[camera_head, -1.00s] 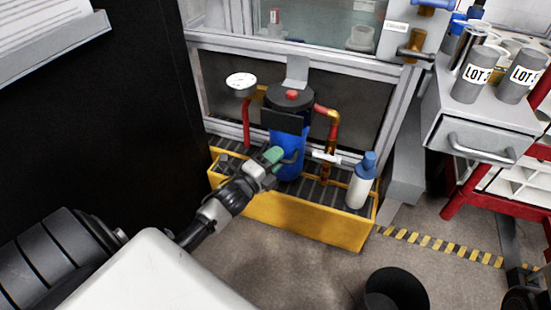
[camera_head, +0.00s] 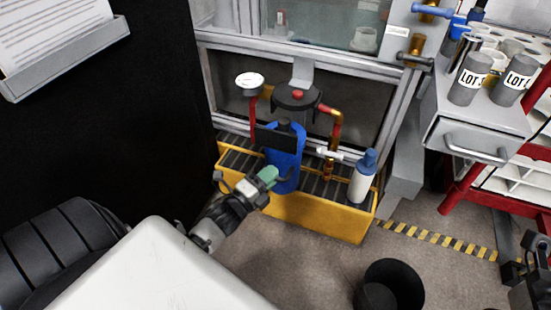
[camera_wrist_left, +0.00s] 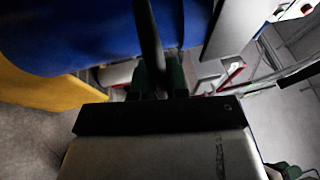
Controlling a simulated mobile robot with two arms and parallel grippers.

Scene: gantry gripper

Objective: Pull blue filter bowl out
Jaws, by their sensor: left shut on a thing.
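The blue filter bowl (camera_head: 286,172) is upright, in front of and below the black filter head (camera_head: 297,98), with its dark top showing. It looks clear of the head. My left gripper (camera_head: 270,178) comes in from the lower left and is shut on the bowl's dark handle. In the left wrist view, the green fingertips (camera_wrist_left: 158,78) close around the black handle bar (camera_wrist_left: 149,35), beside the blue bowl wall (camera_wrist_left: 75,35). Dark parts of my right gripper (camera_head: 516,272) show at the lower right edge; its fingers are unclear.
A yellow tray (camera_head: 320,217) with a dark grate stands under the filter. A white bottle with a blue cap (camera_head: 363,177) stands at its right end. Red pipes (camera_head: 333,130) and a gauge (camera_head: 249,80) flank the head. A black bin (camera_head: 390,290) stands on the floor.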

